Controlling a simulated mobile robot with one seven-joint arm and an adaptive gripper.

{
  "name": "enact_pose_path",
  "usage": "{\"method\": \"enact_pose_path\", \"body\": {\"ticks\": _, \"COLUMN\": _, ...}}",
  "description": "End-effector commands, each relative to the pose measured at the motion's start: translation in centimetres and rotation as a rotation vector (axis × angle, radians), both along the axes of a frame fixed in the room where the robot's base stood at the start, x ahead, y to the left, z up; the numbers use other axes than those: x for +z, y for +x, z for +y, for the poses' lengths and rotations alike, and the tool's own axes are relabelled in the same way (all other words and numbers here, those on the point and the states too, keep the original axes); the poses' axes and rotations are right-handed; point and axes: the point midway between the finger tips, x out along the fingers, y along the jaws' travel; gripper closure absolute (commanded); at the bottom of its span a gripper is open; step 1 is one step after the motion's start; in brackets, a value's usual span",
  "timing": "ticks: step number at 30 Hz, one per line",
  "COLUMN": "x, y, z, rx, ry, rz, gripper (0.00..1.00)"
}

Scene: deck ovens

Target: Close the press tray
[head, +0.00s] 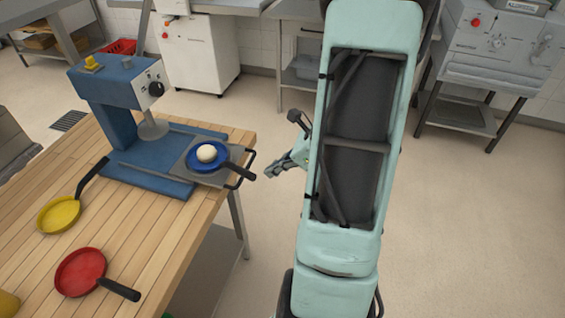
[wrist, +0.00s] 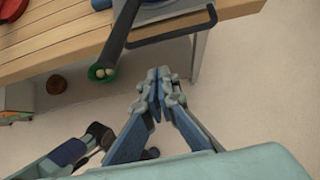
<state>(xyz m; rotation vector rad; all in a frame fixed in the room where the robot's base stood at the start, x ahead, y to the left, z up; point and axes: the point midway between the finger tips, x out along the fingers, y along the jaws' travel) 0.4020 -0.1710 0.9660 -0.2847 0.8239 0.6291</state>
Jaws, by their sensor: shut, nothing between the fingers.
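The blue press (head: 122,90) stands at the far edge of the wooden table. Its grey tray (head: 203,166) is slid out to the right, with a black loop handle (head: 243,170) near the table's right edge. A blue pan (head: 192,163) holding a pale dough ball (head: 207,153) sits on the tray, its dark handle pointing right. In the wrist view, the tray handle (wrist: 178,32) shows at the top. My gripper (head: 268,174) is just right of the tray handle, apart from it, off the table's edge. In the wrist view, my gripper (wrist: 159,75) is shut and empty, below the handle.
A yellow pan (head: 58,214) and a red pan (head: 80,271) lie on the wooden table (head: 150,225). The floor to the right is clear.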

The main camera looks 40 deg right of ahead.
Motion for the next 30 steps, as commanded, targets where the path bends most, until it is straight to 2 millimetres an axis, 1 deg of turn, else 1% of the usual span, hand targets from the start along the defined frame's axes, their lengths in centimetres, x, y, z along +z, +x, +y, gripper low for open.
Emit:
{"method": "enact_pose_path", "body": {"ticks": 1, "x": -1.0, "y": 0.5, "z": 0.6, "rx": 0.003, "ry": 0.004, "rz": 0.003, "gripper": 1.0}}
{"method": "enact_pose_path", "body": {"ticks": 4, "x": -2.5, "y": 1.5, "z": 1.4, "rx": 0.003, "ry": 0.002, "rz": 0.003, "gripper": 1.0}}
{"method": "enact_pose_path", "body": {"ticks": 9, "x": -2.7, "y": 3.5, "z": 2.9, "rx": 0.004, "ry": -0.001, "rz": 0.0, "gripper": 1.0}}
{"method": "enact_pose_path", "body": {"ticks": 12, "x": -2.9, "y": 4.2, "z": 3.3, "rx": 0.002, "ry": -0.001, "rz": 0.0, "gripper": 1.0}}
{"method": "enact_pose_path", "body": {"ticks": 17, "x": -3.1, "y": 4.6, "z": 3.6, "rx": 0.001, "ry": -0.002, "rz": -0.001, "gripper": 1.0}}
{"method": "enact_pose_path", "body": {"ticks": 26, "x": -3.1, "y": 4.6, "z": 3.6, "rx": 0.001, "ry": -0.002, "rz": -0.001, "gripper": 1.0}}
{"method": "enact_pose_path", "body": {"ticks": 30, "x": -3.1, "y": 5.1, "z": 4.0, "rx": 0.003, "ry": -0.003, "rz": -0.001, "gripper": 1.0}}
